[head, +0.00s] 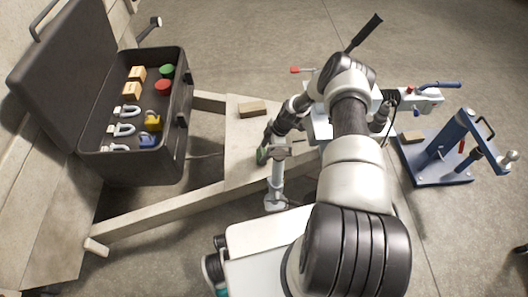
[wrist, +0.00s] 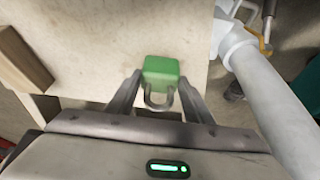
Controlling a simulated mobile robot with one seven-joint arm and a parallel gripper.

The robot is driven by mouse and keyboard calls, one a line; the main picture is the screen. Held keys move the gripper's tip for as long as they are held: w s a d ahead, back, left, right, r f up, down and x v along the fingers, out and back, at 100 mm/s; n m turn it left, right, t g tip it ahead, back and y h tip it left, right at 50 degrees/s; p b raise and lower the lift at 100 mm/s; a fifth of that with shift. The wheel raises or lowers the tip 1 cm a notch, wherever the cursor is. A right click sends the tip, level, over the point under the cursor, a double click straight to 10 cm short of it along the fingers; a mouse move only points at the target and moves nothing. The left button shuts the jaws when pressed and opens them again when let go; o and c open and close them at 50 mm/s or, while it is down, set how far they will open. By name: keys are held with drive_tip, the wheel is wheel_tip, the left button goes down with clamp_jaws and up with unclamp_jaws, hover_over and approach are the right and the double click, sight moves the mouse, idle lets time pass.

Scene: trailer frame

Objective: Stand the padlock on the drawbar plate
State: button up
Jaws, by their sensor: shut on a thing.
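A green padlock (wrist: 161,70) hangs from my gripper (wrist: 160,104). The fingers are shut on its grey shackle, and its green body points away from the jaws. In the head view the padlock (head: 262,156) shows as a small green patch below my gripper, partly hidden by the arm. The pale drawbar plate (head: 243,129) lies under it; in the wrist view the plate (wrist: 100,38) fills the area behind the padlock, whose body is near the plate's edge. I cannot tell whether the padlock touches the plate.
A wooden block (head: 253,108) lies on the plate. A grey jack post (head: 278,178) stands close beside my gripper. An open black toolbox (head: 187,95) at left holds yellow and blue padlocks, shackles and small boxes. A blue stand (head: 455,150) is at right.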

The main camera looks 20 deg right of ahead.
drive_tip(key=shift+f, duration=0.1)
drive_tip(key=o, duration=1.4)
drive_tip(key=shift+f, duration=0.1)
